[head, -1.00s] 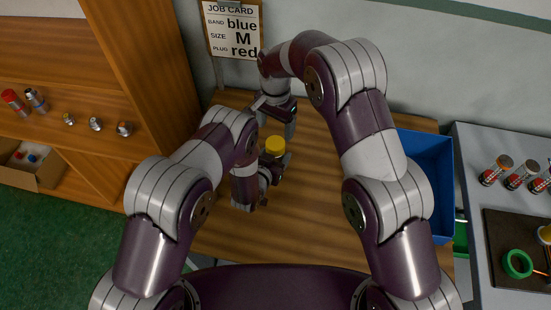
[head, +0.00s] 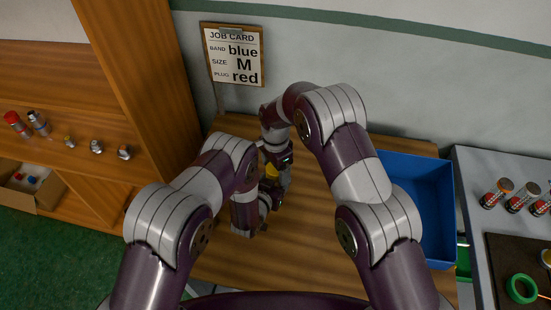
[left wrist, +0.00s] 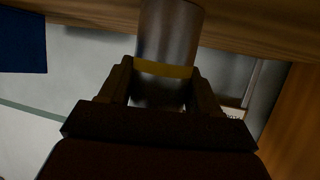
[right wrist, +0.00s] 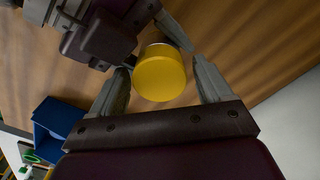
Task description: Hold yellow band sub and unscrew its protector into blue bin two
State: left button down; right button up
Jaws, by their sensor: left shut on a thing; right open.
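The sub (left wrist: 170,32) is a grey metal cylinder with a yellow band (left wrist: 163,68), seen in the left wrist view. My left gripper (left wrist: 163,82) is shut on it near the band. The yellow protector (right wrist: 160,74) caps one end of the sub. In the head view the protector (head: 271,170) is partly hidden by my right gripper (head: 279,172). In the right wrist view my right gripper (right wrist: 160,68) is open, with its fingers on either side of the protector. Whether they touch it is unclear. A blue bin (head: 440,168) stands at the table's right side.
The wooden table (head: 310,245) is bare in front of the grippers. A grey bench (head: 480,240) at right carries several banded cylinders and a green ring (head: 521,288). Shelves at left hold small parts. A job card (head: 232,55) hangs on the wall.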

jog(key=shift+f, duration=0.15)
jog(key=c, duration=1.1)
jog(key=shift+o, duration=0.2)
jog(key=n, duration=0.8)
jog(key=shift+n, duration=0.4)
jog(key=n, duration=0.4)
jog(key=shift+n, duration=0.4)
jog(key=o, duration=1.2)
jog(key=shift+c, duration=0.2)
